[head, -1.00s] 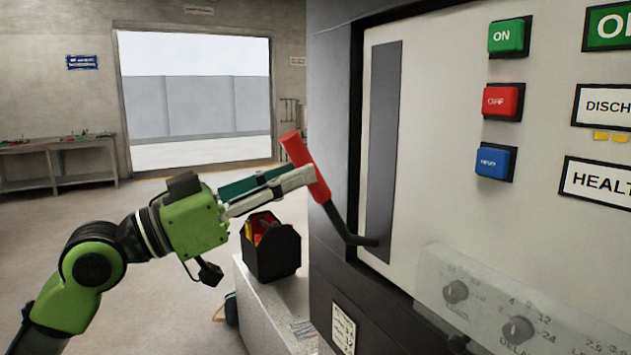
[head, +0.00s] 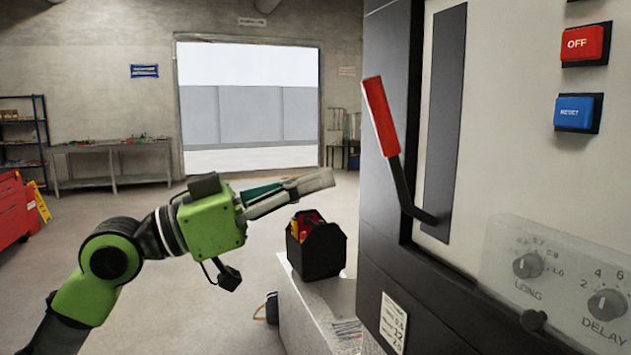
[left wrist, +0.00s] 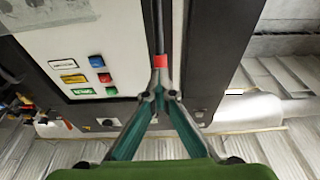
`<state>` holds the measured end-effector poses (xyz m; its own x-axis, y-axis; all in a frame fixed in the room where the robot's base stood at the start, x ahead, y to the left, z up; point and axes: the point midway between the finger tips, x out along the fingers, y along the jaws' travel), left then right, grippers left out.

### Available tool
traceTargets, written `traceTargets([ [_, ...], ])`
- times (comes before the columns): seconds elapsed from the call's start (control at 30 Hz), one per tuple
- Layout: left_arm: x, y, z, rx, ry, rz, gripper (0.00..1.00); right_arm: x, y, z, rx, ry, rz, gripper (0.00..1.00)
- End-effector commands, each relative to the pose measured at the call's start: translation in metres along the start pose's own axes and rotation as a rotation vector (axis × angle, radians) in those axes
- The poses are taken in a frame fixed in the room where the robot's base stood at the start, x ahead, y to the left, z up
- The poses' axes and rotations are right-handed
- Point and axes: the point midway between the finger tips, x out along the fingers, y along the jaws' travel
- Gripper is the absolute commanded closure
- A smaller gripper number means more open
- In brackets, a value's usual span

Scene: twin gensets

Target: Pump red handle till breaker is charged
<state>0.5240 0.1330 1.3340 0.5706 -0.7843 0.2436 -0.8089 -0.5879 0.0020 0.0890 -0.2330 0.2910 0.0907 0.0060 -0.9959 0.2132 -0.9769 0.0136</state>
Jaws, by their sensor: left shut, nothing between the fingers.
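The red handle (head: 381,116) is a red grip on a bent black lever. It comes out of the lower part of a dark vertical slot (head: 447,120) in the breaker's pale front panel (head: 512,150). The grip leans up and to the left. My left gripper (head: 328,180) is shut and empty, to the left of the lever with a gap between them in the head view. In the left wrist view the red grip (left wrist: 161,61) shows just beyond the closed fingertips (left wrist: 160,80). My right gripper is not in view.
A red OFF button (head: 583,43) and a blue RESET button (head: 575,113) sit on the panel, with dials (head: 528,265) below. A black toolbox (head: 316,247) stands on a pale block (head: 300,310) under my left gripper. The floor at left is open. A workbench (head: 110,165) stands behind.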

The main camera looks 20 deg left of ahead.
Motion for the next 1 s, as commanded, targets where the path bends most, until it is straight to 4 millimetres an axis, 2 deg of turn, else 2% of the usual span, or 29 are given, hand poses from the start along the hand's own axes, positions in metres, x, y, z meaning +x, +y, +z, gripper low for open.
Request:
traceTargets([
  [0.03,0.006,0.000,-0.011,0.000,0.002,0.000,1.00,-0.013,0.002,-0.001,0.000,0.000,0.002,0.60],
  [0.2,0.028,0.000,-0.032,-0.002,0.002,0.001,1.00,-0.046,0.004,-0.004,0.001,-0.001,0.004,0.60],
  [0.37,0.040,0.000,-0.036,0.000,0.004,0.001,1.00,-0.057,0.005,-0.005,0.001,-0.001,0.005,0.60],
  [0.47,0.037,0.000,-0.032,0.001,0.003,-0.001,1.00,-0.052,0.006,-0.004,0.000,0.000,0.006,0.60],
  [0.7,-0.005,-0.001,-0.020,0.004,0.003,-0.004,1.00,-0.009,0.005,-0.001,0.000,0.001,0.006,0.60],
  [1.0,-0.028,0.000,-0.024,0.002,0.004,-0.001,1.00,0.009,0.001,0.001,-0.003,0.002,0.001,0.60],
])
